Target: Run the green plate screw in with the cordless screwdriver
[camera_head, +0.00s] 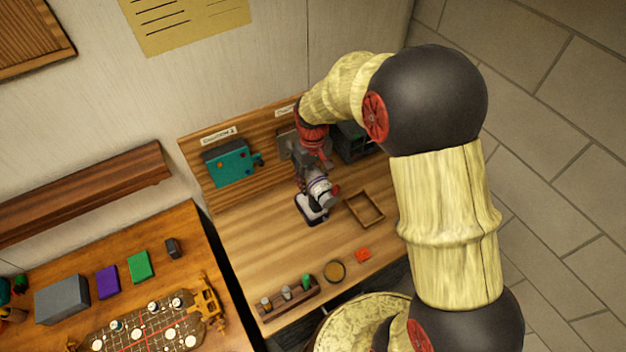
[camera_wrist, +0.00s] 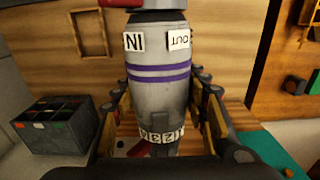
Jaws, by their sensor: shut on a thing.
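The cordless screwdriver (camera_wrist: 158,85) is a grey cylinder with purple bands and labels reading IN and OUT. My gripper (camera_wrist: 158,112) is shut around its body, one finger on each side. In the head view the screwdriver (camera_head: 319,190) is over the middle of the bench, partly hidden by my gripper (camera_head: 308,178). A white and dark base (camera_head: 311,207) shows at its lower end; I cannot tell whether it rests on the bench. A green piece (camera_head: 306,281) stands in the small wooden rack; I cannot tell whether it is the plate screw. The screwdriver's bit is not visible.
A teal box (camera_head: 230,163) is on the back board at left. An empty wooden frame (camera_head: 364,209) lies right of the screwdriver. A wooden rack (camera_head: 290,301), a round dish (camera_head: 334,271) and a red-orange block (camera_head: 362,254) are near the front. A dark compartment bin (camera_wrist: 62,126) is at left.

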